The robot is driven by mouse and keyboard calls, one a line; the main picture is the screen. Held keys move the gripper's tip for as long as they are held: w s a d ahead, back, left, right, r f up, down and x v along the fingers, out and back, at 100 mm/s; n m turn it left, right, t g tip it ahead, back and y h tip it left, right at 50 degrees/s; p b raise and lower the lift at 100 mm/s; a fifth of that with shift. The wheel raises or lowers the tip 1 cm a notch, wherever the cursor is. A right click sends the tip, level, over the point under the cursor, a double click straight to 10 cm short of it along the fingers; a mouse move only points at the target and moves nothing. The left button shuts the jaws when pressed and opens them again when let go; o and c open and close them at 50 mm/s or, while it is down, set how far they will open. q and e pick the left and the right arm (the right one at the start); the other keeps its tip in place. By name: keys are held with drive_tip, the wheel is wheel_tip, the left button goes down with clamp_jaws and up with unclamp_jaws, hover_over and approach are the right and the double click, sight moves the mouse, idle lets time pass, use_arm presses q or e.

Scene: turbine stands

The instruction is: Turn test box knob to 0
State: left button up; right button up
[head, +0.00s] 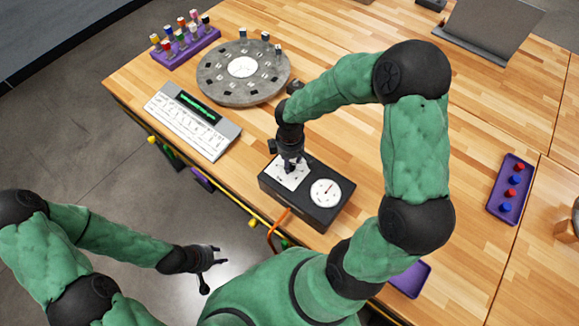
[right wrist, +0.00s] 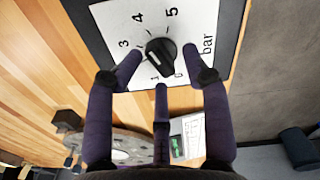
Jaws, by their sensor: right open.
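The black test box (head: 306,205) sits on the wooden table near its front edge. It has a white dial plate with a black knob and a round white gauge (head: 326,192). In the right wrist view the knob (right wrist: 161,57) sits on a plate (right wrist: 205,25) marked with numbers up to 5 and "bar". Its exact pointing is hard to tell. My right gripper (head: 291,163) is over the knob. In the right wrist view its three open fingers (right wrist: 160,78) surround the knob, with gaps visible. My left gripper (head: 211,263) is open and empty, over the floor.
A white keyboard-like device (head: 192,122) with a green display stands left of the box. A round grey disc (head: 243,73) and a purple rack (head: 185,47) lie behind. An orange cable (head: 276,222) hangs at the box's front. A purple tray (head: 511,188) is right.

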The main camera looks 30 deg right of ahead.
drive_tip(key=shift+s+a+f, duration=0.1)
drive_tip(key=shift+s+f, duration=0.05)
drive_tip(key=shift+f, duration=0.3)
drive_tip(key=shift+s+a+f, duration=0.1)
drive_tip(key=shift+f, duration=0.35)
drive_tip(key=shift+w+d+f+b, duration=0.15)
drive_tip(key=shift+d+f+b, duration=0.1)
drive_tip(key=shift+f+b, duration=0.15)
drive_tip(key=shift+a+r, duration=0.1)
drive_tip(key=shift+r, duration=0.05)
drive_tip(key=shift+a, duration=0.1)
